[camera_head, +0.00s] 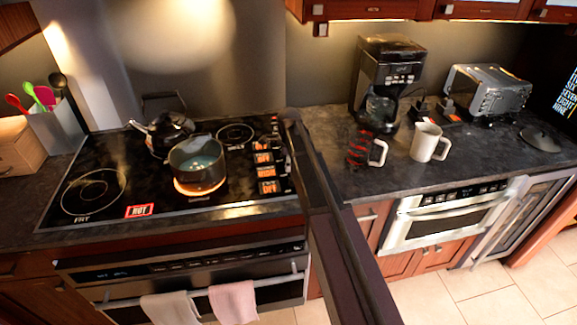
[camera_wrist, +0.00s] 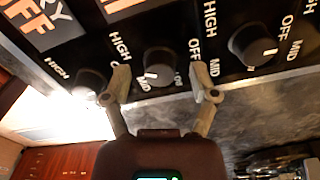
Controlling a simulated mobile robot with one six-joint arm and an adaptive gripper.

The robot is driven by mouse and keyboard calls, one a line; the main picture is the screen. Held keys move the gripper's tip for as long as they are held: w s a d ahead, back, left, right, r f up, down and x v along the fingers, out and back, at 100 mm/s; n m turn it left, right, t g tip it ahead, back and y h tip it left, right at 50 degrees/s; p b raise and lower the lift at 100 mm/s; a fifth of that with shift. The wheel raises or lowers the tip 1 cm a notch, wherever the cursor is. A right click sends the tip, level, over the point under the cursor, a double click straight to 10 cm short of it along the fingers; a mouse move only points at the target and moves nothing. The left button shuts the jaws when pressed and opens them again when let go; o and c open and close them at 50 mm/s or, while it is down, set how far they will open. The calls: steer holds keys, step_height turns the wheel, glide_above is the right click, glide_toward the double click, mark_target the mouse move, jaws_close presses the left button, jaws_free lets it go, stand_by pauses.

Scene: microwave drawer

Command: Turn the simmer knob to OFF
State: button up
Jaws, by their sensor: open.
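In the wrist view, my gripper (camera_wrist: 160,76) is open, with one finger on each side of a black round middle knob (camera_wrist: 160,62). I cannot tell whether the fingers touch it. The knob's white mark points to the lower left, near a partly hidden MID label. In the head view, orange and black burner labels (camera_head: 266,172) run down the stove's right side, beside the dark knobs; the front one reads OFF. I cannot read which knob is the simmer one. A pot (camera_head: 197,160) sits on a glowing orange burner. My arm hides my gripper there.
In the wrist view, a left knob (camera_wrist: 90,84) and a right knob (camera_wrist: 254,46) stand close beside the fingers. In the head view, a kettle (camera_head: 165,130) is on the stove. A white mug (camera_head: 428,143) and a coffee maker (camera_head: 387,80) stand on the right counter.

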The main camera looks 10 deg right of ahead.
stand_by(0.3)
jaws_close()
